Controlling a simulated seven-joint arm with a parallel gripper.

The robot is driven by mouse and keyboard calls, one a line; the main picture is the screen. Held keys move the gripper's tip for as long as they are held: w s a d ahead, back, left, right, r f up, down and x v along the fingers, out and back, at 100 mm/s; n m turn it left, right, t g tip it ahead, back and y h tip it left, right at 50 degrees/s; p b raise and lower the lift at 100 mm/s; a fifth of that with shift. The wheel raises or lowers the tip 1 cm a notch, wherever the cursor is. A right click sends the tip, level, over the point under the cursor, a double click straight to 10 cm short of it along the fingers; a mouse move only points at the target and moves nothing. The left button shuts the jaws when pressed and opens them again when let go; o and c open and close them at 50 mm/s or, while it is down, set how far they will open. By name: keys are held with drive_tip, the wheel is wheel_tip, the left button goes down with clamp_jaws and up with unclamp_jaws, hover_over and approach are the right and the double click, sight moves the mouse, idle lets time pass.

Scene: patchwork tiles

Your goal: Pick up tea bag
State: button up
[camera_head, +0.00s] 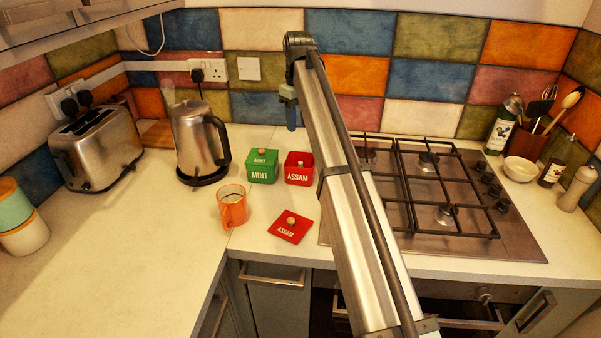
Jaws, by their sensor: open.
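No tea bag is plainly visible. The red ASSAM tin (299,177) stands open on the counter, and its inside is too small and dark to make out. Its red lid (282,231) with a round knob lies on the counter in front of it. The green MINT tin (263,175) stands to its left with its lid on. My gripper (291,122) hangs from the far end of my arm, open, with blue fingers pointing down. In the picture it is above the ASSAM tin and apart from it. No object shows between the fingers.
An orange transparent mug (232,212) stands left of the red lid. A steel kettle (197,140) and a toaster (97,147) stand further left. A gas hob (440,195) fills the right side, partly hidden by my arm.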

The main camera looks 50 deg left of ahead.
wheel_tip(320, 180, down, 8)
drive_tip(key=shift+r, duration=0.1)
drive_tip(key=shift+w+f, duration=0.2)
drive_tip(key=shift+f, duration=2.75)
drive_tip(key=shift+c, duration=0.4)
clamp_jaws()
